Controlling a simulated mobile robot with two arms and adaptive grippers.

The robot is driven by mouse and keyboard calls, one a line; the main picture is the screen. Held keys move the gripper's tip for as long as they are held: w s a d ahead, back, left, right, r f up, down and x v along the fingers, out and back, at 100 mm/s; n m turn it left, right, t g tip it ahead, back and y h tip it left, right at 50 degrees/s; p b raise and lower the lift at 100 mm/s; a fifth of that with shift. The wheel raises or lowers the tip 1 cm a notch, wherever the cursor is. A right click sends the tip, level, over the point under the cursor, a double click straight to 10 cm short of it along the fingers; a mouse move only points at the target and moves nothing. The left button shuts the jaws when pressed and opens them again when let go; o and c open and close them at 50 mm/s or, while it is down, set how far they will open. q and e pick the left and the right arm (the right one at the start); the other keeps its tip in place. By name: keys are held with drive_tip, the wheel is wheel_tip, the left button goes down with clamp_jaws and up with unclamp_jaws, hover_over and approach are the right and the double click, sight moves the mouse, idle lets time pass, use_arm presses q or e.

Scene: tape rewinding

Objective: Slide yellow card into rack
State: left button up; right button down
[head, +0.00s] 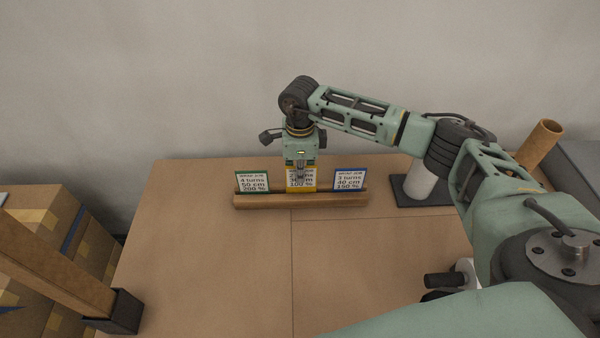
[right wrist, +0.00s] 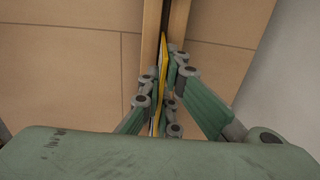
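The wooden rack (head: 270,201) stands on the table and shows from above in the right wrist view (right wrist: 150,25). The yellow card (head: 311,186) is upright at the rack's middle, between a green-edged card (head: 252,182) and a blue-edged card (head: 350,181). My right gripper (head: 300,176) points down at the yellow card and hides part of its face. In the right wrist view its fingers (right wrist: 161,80) close on both sides of the thin yellow card (right wrist: 164,68), which lines up with the dark slot. I cannot tell how deep its lower edge sits. My left gripper is out of view.
A white cylinder on a dark base (head: 421,181) and a brown tube (head: 540,142) stand right of the rack. A black handle (head: 445,280) shows near my right arm. Taped boxes (head: 40,220) are at the left.

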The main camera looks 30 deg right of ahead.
drive_tip(key=shift+f+b, duration=0.55)
drive_tip(key=shift+f, duration=0.1)
drive_tip(key=c, duration=1.9)
unclamp_jaws()
drive_tip(key=shift+o, duration=0.2)
drive_tip(key=o, duration=0.4)
drive_tip(key=shift+r+p, duration=2.35)
drive_tip(key=shift+r, duration=1.65)
